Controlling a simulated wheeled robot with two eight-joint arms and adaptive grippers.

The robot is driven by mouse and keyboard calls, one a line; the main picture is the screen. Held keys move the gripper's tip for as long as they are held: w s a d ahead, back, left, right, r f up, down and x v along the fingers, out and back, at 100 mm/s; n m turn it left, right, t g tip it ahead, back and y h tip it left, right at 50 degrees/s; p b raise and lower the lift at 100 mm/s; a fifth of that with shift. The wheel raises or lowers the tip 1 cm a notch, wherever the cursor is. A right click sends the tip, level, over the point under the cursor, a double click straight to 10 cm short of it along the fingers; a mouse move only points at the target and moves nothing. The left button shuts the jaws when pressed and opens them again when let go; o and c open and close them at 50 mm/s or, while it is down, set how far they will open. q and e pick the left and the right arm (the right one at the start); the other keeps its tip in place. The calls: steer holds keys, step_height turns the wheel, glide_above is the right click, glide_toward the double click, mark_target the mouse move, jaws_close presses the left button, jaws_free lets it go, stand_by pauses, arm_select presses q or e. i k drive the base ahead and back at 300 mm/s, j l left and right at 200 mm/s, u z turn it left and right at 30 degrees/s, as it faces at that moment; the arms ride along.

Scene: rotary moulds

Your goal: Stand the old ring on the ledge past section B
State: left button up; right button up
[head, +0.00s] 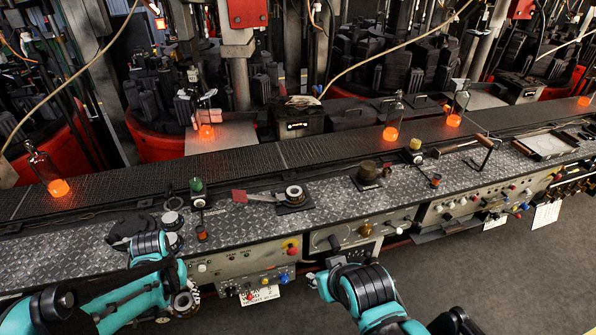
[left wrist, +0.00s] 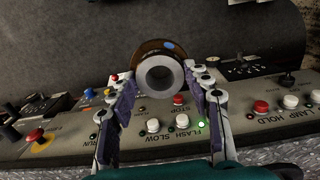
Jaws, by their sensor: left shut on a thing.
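My left gripper (head: 182,300) hangs low in front of the machine's front panel, below the ledge. In the left wrist view its two fingers (left wrist: 160,92) are closed on a thick grey ring (left wrist: 160,77), held with its hole facing the camera. A brown rim with a blue spot shows along the ring's upper edge; I cannot tell if it is part of it. The ring also shows small in the head view (head: 184,301). The diamond-plate ledge (head: 250,222) runs above the panel. No section letter is readable. My right arm's links show, but its gripper does not.
On the ledge are a ring on a dark pad (head: 294,196), round pieces (head: 172,218), a green knob (head: 196,185), a brown knob (head: 368,172) and a long-handled tool (head: 465,146). Buttons and levers line the panel. Glowing orange bottles (head: 58,187) stand behind. Bare plate shows between items.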

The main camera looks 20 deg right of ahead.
mark_target(411, 179)
steer(key=l+z, duration=0.1)
steer(key=z, duration=0.3)
steer(key=l+z, duration=0.1)
steer(key=z, duration=0.3)
steer(key=i+z, duration=0.1)
steer(key=z, duration=0.3)
steer(key=l+z, duration=0.15)
steer(key=z, duration=0.25)
steer(key=i+j, duration=0.05)
